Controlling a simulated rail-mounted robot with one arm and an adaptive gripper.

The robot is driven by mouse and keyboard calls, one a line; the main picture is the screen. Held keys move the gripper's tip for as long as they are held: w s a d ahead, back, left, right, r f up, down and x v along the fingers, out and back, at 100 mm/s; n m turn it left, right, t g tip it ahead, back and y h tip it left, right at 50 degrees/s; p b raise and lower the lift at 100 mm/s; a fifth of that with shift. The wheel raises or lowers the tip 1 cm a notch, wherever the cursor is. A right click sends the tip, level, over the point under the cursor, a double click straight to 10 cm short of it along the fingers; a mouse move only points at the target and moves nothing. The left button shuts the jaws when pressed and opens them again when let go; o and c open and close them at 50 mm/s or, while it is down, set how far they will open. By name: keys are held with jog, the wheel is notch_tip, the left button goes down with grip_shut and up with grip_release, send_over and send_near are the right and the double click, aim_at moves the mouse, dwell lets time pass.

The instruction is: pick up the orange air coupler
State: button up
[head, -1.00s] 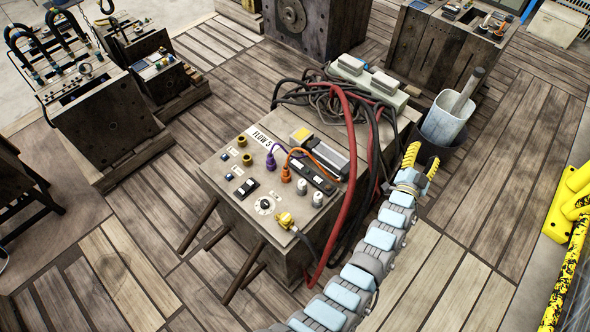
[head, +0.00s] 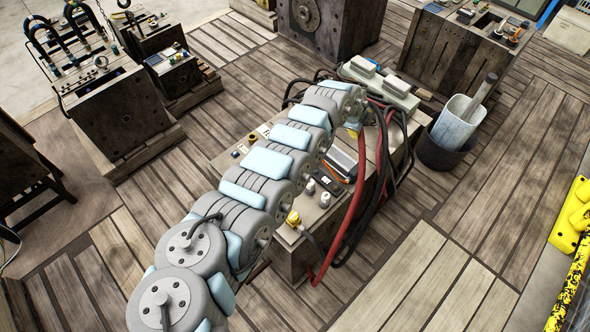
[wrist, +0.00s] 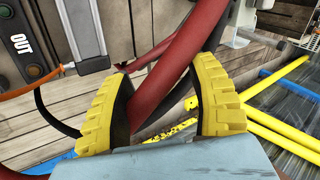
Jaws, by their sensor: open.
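The orange air coupler does not show clearly; in the head view my arm covers its place on the mould's top. An orange hose (wrist: 40,84) shows at the left of the wrist view, its end near a grey metal part (wrist: 92,62). My gripper (wrist: 160,68) is open, with its yellow fingers apart. A thick red hose (wrist: 172,75) crosses the gap between them in the picture; I cannot tell whether it touches them. In the head view my gripper is mostly hidden behind my arm, with a little yellow showing over the back of the mould (head: 275,232).
Red and black hoses (head: 361,205) hang over the mould's right side. A grey unit (head: 385,88) stands at its back. A dark bucket (head: 440,151) holds a pale container. A yellow barrier (head: 574,225) is at the right.

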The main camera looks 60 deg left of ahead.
jog(key=s+a+r+m+g+h, duration=0.1)
jog(key=s+a+g, duration=0.15)
jog(key=s, duration=0.85)
jog(key=s+a+r+m+g+h, duration=0.1)
jog(key=s+m+g, duration=0.15)
jog(key=s, duration=0.85)
jog(key=shift+n+g, duration=0.35)
jog(key=shift+g, duration=0.05)
notch_tip(320, 180, down, 12)
jog(key=b, duration=0.3)
jog(key=shift+d+f, duration=0.1)
jog(key=shift+d, duration=0.05)
jog(key=shift+s+d+f+b, duration=0.1)
jog(key=shift+f+b, duration=0.65)
jog(key=shift+f, duration=0.6)
jog(key=shift+d+f+b, duration=0.1)
jog(key=shift+f+b, duration=0.65)
jog(key=shift+f, duration=0.55)
grip_shut()
